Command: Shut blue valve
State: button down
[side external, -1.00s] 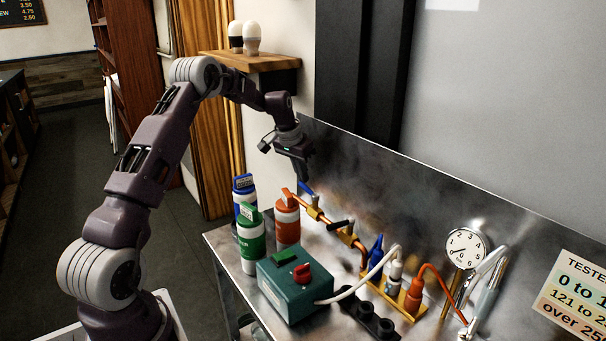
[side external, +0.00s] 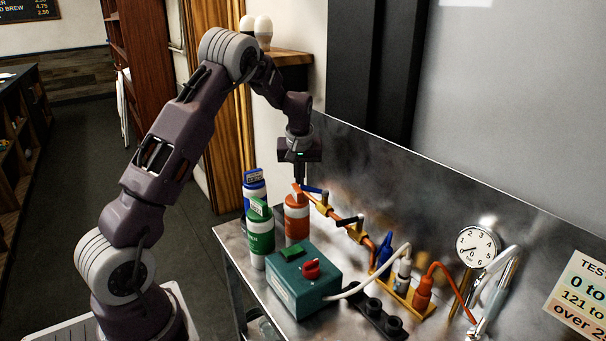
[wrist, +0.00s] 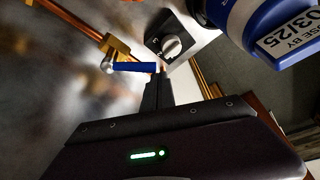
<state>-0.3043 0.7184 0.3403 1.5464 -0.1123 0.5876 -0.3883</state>
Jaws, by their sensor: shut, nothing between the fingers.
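The blue valve (side external: 313,190) has a blue lever handle on a brass body, set on a copper pipe at the far end of the metal bench. In the wrist view, the blue lever (wrist: 135,67) reaches right from its pivot, at an angle to the pipe. My gripper (side external: 300,184) points down at the lever's free end. In the wrist view, its dark fingertips (wrist: 158,76) are together and empty, right beside that end. I cannot tell whether they touch it.
An orange bottle (side external: 296,217), a green bottle (side external: 260,236) and a blue bottle (side external: 253,186) stand close by at left. A second valve (side external: 350,221) with a dark handle sits farther along the pipe. A green box (side external: 303,282) with a red knob and a gauge (side external: 478,248) stand nearer.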

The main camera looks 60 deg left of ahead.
aim_at(301, 186)
jog(key=s+d+n+g, duration=0.1)
jog(key=n, duration=0.1)
jog(key=d+n, duration=0.2)
jog(key=n, duration=0.1)
jog(key=s+d+n+g, duration=0.1)
jog(key=n, duration=0.1)
jog(key=shift+s+d+n+g+y, duration=0.3)
jog(key=shift+s+d, duration=0.05)
jog(key=shift+d, duration=0.2)
dwell(0.4)
jog(key=v, duration=1)
jog(key=shift+w, duration=0.1)
